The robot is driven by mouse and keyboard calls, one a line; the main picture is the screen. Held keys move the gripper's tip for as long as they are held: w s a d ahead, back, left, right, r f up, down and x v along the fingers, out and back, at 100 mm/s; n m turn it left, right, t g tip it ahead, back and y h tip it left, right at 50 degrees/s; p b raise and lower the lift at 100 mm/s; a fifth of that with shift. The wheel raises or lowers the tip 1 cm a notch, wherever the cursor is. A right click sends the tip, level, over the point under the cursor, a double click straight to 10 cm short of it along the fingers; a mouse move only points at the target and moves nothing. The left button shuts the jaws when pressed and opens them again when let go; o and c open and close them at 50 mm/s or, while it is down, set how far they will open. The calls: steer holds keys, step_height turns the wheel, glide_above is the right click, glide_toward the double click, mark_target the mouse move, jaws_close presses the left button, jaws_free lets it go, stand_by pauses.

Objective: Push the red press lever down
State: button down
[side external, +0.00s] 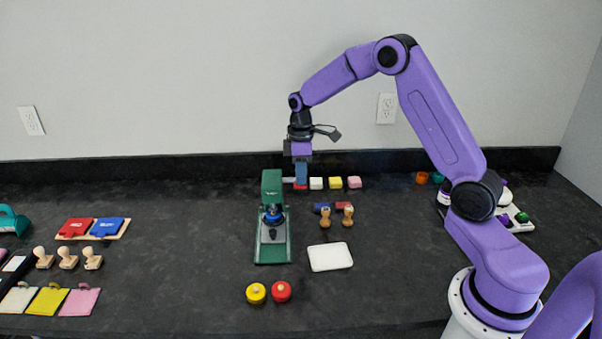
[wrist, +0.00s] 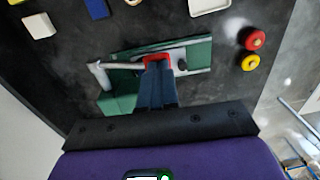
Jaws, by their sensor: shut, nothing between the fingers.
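The green press (side external: 272,228) stands upright on the dark counter; its green base also shows in the wrist view (wrist: 198,58). A grey lever rod (wrist: 122,66) runs from the press to a red grip (wrist: 155,58) at its end. The red grip also shows as a small red patch (side external: 301,187) to the right of the press head in the side view. My gripper (side external: 301,180) is shut and empty, pointing down right over the red grip. Its blue fingers (wrist: 157,80) partly hide the grip in the wrist view, and I cannot tell whether they touch it.
White, yellow and pink blocks (side external: 336,183) lie right of my gripper. Two wooden stamps (side external: 337,217) and a white tray (side external: 330,257) lie right of the press. Yellow and red round knobs (side external: 268,292) sit in front.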

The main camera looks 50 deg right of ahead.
steer(key=shift+s+a+f+t+h, duration=0.3)
steer(key=shift+s+a+f, duration=0.15)
steer(key=shift+f, duration=0.25)
step_height(320, 180, down, 7)
steer(key=s+a, duration=0.1)
steer(key=shift+s+a+f, duration=0.2)
steer(key=shift+s, duration=0.05)
steer(key=shift+f, duration=0.1)
steer(key=shift+s+a, duration=0.1)
steer(key=s+a+r, duration=0.2)
steer(key=r, duration=0.4)
steer(key=s+a+r, duration=0.3)
steer(key=r, duration=0.3)
steer(key=shift+s+a, duration=0.15)
steer(key=shift+a, duration=0.1)
